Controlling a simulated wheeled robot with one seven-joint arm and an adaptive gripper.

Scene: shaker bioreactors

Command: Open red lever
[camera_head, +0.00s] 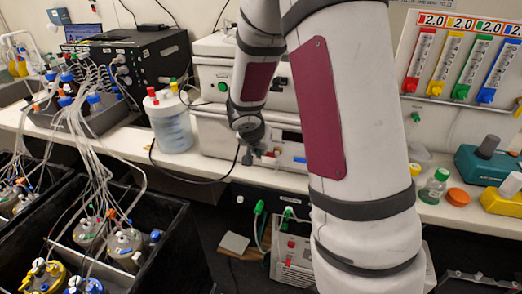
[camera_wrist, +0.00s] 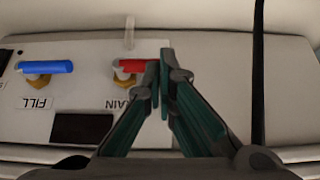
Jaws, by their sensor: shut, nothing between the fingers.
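The red lever (camera_wrist: 136,66) lies crosswise on a brass fitting (camera_wrist: 124,79) on a pale front panel, in the wrist view. In the head view my gripper (camera_head: 248,156) is small and dark in front of the white unit, just left of the small red lever (camera_head: 275,153).
A blue lever (camera_wrist: 45,67) on a brass fitting, labelled FILL, sits left of the red one. A dark vertical cable or rod (camera_wrist: 258,75) runs right of my gripper. In the head view a white-lidded jar (camera_head: 171,125) stands left of the white unit, with a black cable nearby.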

